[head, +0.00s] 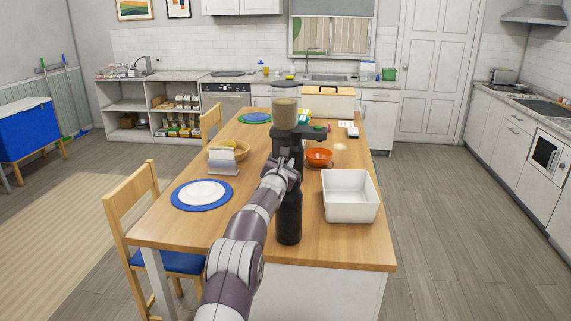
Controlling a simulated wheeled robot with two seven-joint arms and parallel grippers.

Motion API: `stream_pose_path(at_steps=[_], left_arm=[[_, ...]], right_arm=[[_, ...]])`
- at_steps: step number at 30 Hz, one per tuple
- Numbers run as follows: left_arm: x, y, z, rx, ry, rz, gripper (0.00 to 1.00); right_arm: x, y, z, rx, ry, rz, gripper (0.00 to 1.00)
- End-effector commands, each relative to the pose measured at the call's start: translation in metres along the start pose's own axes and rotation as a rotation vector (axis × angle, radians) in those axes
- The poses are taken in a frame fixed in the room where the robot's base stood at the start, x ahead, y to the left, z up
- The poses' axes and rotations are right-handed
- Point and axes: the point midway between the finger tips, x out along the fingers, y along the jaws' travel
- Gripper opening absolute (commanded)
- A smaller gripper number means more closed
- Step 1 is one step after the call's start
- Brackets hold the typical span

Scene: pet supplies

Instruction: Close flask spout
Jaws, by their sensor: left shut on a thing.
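A tall black flask (289,218) stands upright near the front edge of the wooden table in the head view. My left arm crosses in front of its upper part. My left gripper (297,136) is at the top of the flask and is shut on it, at the spout end. The spout itself and the fingers' contact are hidden or too small to make out, so I cannot tell how far the spout is closed. My right gripper is not in view.
A white bin (350,205) stands right of the flask, with an orange bowl (319,157) behind it. A jar (285,109) shows behind the gripper. A plate on a blue mat (183,203), a napkin holder (221,169) and a basket (239,149) stand left.

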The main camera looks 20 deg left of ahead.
Motion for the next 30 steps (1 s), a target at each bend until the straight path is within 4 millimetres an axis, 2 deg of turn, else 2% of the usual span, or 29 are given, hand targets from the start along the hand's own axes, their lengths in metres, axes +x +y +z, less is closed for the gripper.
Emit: stream_pose_path(at_steps=[8,13,19,30], left_arm=[[0.000,-0.002,-0.002,0.026,-0.001,0.001,0.00],[0.000,-0.006,-0.005,0.083,-0.002,0.002,0.00],[0.000,-0.013,-0.005,0.219,-0.002,0.002,0.00],[0.000,-0.024,-0.002,0.475,-0.002,0.001,0.00]], right_arm=[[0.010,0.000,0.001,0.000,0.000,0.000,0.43],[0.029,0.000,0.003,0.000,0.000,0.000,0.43],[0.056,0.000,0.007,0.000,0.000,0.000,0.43],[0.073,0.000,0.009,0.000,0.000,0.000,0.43]])
